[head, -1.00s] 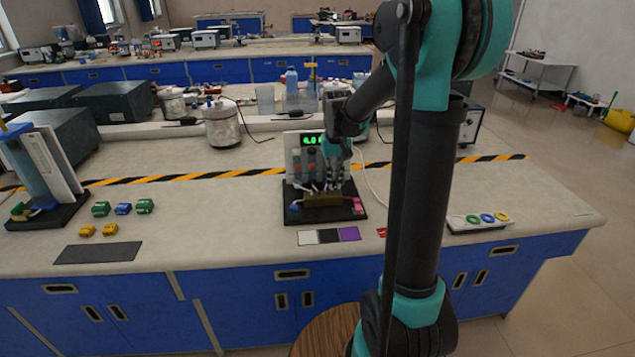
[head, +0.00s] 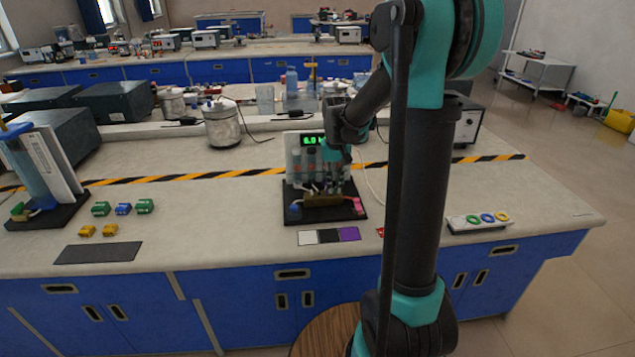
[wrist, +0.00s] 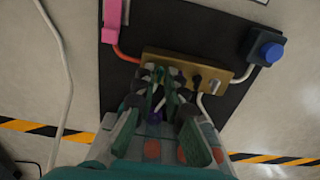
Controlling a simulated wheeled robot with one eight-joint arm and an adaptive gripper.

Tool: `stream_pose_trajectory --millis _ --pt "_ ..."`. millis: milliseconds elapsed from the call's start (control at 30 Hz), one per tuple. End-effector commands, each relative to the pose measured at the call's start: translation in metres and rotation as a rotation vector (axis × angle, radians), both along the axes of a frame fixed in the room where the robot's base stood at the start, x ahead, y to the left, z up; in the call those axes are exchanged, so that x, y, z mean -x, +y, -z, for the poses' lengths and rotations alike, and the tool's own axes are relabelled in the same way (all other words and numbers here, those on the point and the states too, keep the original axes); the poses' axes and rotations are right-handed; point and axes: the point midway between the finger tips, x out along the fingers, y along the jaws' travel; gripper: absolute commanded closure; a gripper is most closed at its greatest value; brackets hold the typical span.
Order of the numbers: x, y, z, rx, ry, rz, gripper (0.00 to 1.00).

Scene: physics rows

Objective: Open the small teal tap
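The brass tap block (head: 322,200) stands on a black base plate (head: 292,216) on the bench. It also shows in the wrist view (wrist: 222,73), with several small taps along it. My gripper (wrist: 160,80) points down at the left half of the block, its fingers parted with a gap between the tips. A small teal piece, likely the teal tap (wrist: 158,76), shows in this gap; I cannot tell whether the fingers touch it. A dark tap (wrist: 197,80) stands to the right. In the head view my gripper (head: 334,182) hides part of the block.
A panel with a green display (head: 313,140) rises behind the block. A pink piece (wrist: 112,22) and a blue knob (wrist: 270,52) sit at the base's corners. Tubes run nearby. Bare bench lies left and right, with coloured blocks (head: 123,209) at left.

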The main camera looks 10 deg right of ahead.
Motion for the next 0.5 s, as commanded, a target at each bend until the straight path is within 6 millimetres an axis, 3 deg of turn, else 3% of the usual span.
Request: stream_pose_trajectory --millis 500 --pt "-0.0001 0.0001 0.0046 0.000 0.000 0.000 0.89"
